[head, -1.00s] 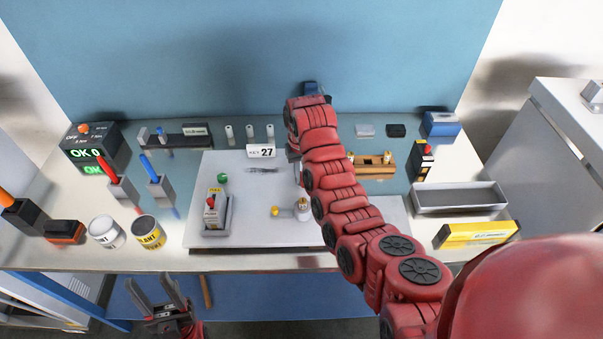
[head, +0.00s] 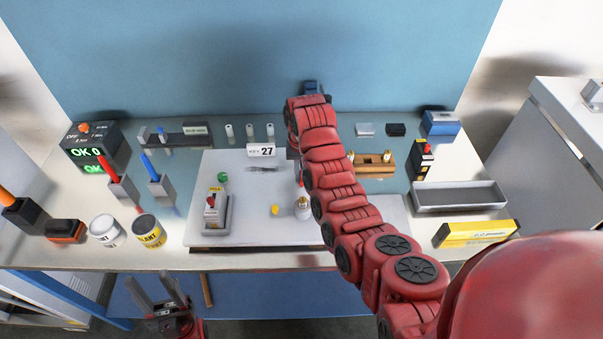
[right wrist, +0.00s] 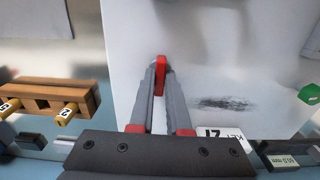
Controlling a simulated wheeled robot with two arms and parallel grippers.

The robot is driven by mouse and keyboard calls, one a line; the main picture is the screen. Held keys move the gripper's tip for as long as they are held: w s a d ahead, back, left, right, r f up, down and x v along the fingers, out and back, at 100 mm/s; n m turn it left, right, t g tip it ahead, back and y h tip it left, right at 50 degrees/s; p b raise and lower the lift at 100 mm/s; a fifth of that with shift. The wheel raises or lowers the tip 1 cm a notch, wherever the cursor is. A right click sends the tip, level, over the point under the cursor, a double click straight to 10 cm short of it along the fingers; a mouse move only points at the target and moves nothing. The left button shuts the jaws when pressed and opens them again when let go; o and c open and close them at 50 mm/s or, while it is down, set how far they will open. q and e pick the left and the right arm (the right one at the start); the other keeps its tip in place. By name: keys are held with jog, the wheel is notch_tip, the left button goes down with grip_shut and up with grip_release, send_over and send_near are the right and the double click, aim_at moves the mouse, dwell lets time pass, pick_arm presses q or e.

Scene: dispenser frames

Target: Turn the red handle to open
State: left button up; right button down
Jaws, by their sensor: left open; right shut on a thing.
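A small brass-and-white fitting (head: 302,208) stands on the white board (head: 250,235), with a yellow knob (head: 275,210) at its left. In the right wrist view, the two fingers of my right gripper (right wrist: 160,72) meet on a small red piece, the red handle (right wrist: 161,62). The handle shows in the head view as a red spot just above the fitting. My right arm hides most of that gripper there. The wrist view does not show the fitting clearly. My left gripper (head: 152,284) is open and empty, low in front of the bench edge.
A grey holder with a red-topped part (head: 215,225) stands on the board's left. A "KEY 27" tag (head: 262,150) stands at its back. A wooden block (head: 375,170) and grey tray (head: 460,197) lie right.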

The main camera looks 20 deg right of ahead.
aim_at(301, 175)
jog(key=c, duration=0.9)
grip_release()
notch_tip(301, 175, up, 7)
jog(key=p, duration=0.4)
jog(key=shift+d+f, duration=0.1)
jog(key=shift+f, duration=0.1)
notch_tip(301, 175, up, 11)
jog(key=shift+f, duration=0.1)
jog(key=shift+w, duration=0.1)
